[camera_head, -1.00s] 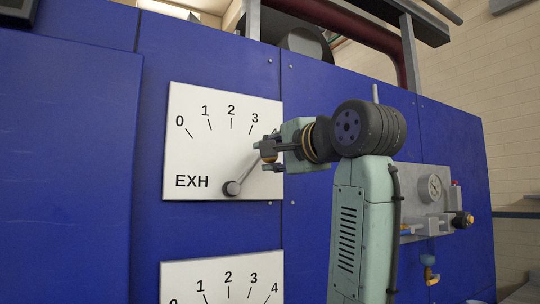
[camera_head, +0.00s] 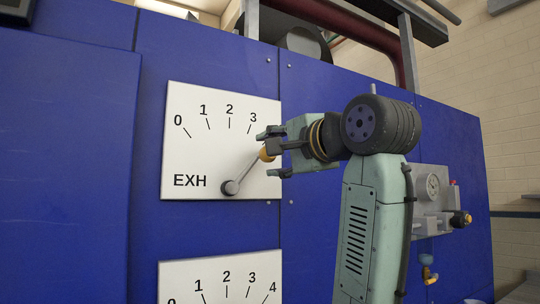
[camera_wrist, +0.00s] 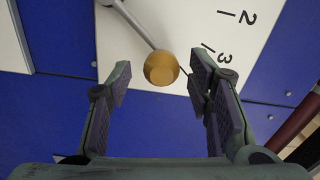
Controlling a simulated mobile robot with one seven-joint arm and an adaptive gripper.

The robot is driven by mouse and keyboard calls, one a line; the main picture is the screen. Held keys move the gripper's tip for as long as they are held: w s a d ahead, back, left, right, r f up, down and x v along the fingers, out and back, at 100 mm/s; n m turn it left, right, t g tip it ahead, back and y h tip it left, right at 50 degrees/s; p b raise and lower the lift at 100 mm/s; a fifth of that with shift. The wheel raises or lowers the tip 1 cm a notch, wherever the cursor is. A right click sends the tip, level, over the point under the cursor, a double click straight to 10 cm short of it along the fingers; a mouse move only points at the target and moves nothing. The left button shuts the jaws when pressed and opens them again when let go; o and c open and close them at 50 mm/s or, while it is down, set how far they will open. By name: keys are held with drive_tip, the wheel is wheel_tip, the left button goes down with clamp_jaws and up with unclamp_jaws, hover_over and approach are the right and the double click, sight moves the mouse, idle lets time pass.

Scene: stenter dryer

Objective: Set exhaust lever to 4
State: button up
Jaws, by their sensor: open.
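The EXH panel (camera_head: 205,160) is a white dial plate with marks 0 to 3 visible; the area right of 3 is partly covered by my gripper and no 4 is readable. The grey exhaust lever (camera_head: 248,168) points up and right from its pivot, clearly past the 3 mark. Its orange-gold knob (camera_head: 267,155) is at the fingertips. My gripper (camera_head: 272,153) is open, one finger above the knob and one below. In the wrist view the knob (camera_wrist: 161,68) sits between the spread fingertips, with a gap on both sides.
A second white dial plate (camera_head: 210,278) is below on the blue machine wall (camera_head: 80,170). A gauge and valve unit (camera_head: 432,190) is on the wall at right, behind my arm. The wall left of the dials is clear.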

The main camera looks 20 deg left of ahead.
drive_tip(key=v, duration=1)
